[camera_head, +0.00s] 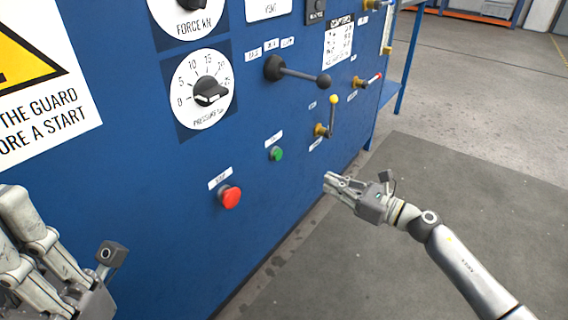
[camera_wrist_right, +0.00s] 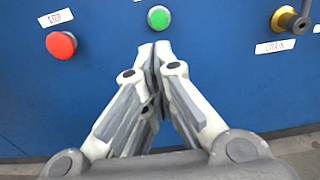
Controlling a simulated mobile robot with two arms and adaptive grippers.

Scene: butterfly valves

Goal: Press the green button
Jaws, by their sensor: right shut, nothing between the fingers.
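The green button (camera_head: 277,154) is a small round knob on the blue panel, under a small white label. In the right wrist view the green button (camera_wrist_right: 159,18) is at the top centre, just beyond the fingertips. My right gripper (camera_head: 328,181) is shut and empty, in front of the panel and to the right of the button. In the wrist view its fingertips (camera_wrist_right: 153,48) meet just below the button, with no contact visible. My left gripper (camera_head: 30,245) shows in part at the lower left; its fingertips are not clear to see.
A red mushroom button (camera_head: 230,197) sits left of and below the green one. A yellow-handled valve (camera_head: 327,118) and a black ball lever (camera_head: 300,75) stick out from the blue panel (camera_head: 160,200) above. The floor (camera_head: 420,190) at the right is free.

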